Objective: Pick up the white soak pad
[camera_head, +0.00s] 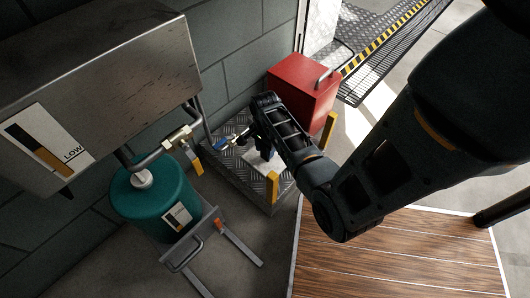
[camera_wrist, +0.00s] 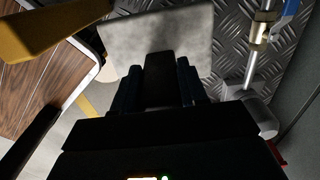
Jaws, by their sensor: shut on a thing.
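The white soak pad (camera_wrist: 185,32) is a flat, mottled white square at the top middle of the wrist view, right at my fingertips. My gripper (camera_wrist: 158,85) is shut on the pad's near edge, its dark fingers pointing at the pad. In the head view part of the white pad (camera_head: 262,162) shows just below my gripper (camera_head: 258,142), over the metal tread-plate platform (camera_head: 230,165). My gripper and arm hide the rest of it there. I cannot tell whether the pad touches the plate.
A yellow post (camera_head: 273,187) stands at the platform's near corner, another (camera_head: 328,130) to the right. A red box (camera_head: 303,85) stands behind. A pipe with a blue-handled valve (camera_head: 228,142) is close on the left. A teal tank (camera_head: 150,200) and wooden deck (camera_head: 400,255) flank the platform.

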